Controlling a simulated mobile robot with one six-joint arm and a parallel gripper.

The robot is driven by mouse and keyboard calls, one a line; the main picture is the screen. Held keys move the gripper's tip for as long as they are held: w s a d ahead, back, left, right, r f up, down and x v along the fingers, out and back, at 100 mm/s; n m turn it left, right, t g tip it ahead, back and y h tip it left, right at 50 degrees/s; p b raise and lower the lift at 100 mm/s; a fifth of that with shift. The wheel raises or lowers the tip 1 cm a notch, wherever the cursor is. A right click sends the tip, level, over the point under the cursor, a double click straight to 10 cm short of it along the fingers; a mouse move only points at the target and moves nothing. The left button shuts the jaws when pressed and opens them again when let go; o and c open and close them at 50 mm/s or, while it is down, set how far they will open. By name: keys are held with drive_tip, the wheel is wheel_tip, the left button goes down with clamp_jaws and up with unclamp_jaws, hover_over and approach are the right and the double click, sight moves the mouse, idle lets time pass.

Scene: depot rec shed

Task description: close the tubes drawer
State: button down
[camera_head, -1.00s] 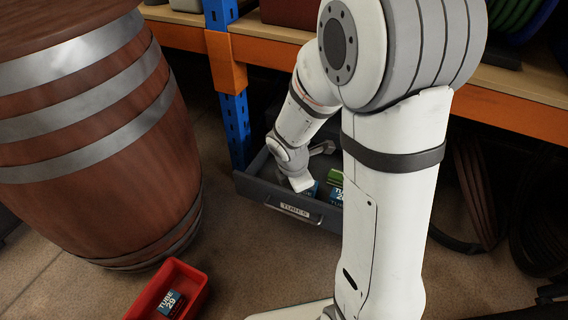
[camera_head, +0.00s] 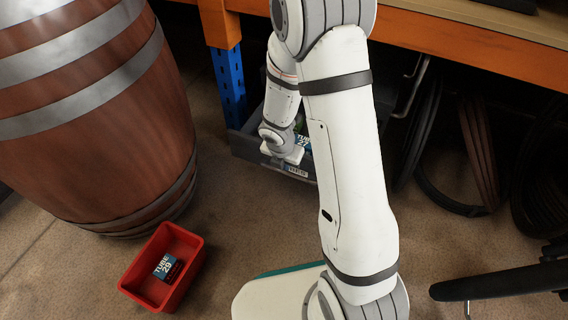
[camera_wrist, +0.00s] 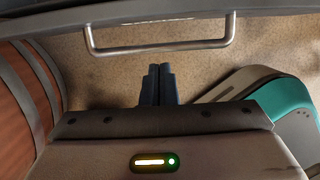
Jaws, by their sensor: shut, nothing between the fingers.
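The grey tubes drawer (camera_head: 243,143) stands open below the shelf in the head view. Its label (camera_head: 298,171) shows on the front, and a blue box (camera_head: 304,142) and something green lie inside. My arm hides much of it. In the wrist view the drawer's front runs along the top edge, with its metal bar handle (camera_wrist: 160,47) below it. My gripper (camera_wrist: 158,72) is shut and empty, its dark fingertips just short of the handle bar in the picture. Whether they touch the drawer cannot be told.
A wooden barrel (camera_head: 100,110) stands to the left of the drawer. A red bin (camera_head: 185,287) holding a tube box (camera_head: 166,267) sits on the floor in front. A blue post (camera_head: 229,88) rises beside the drawer. Dark tyres or hoses (camera_head: 470,150) hang at right.

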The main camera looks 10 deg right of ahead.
drive_tip(key=w, duration=0.1)
drive_tip(key=w+d, duration=0.2)
drive_tip(key=shift+w+d+f+p, duration=0.2)
drive_tip(key=shift+d+f+p, duration=0.05)
drive_tip(key=shift+f+p, duration=0.1)
drive_tip(key=shift+w+r, duration=0.1)
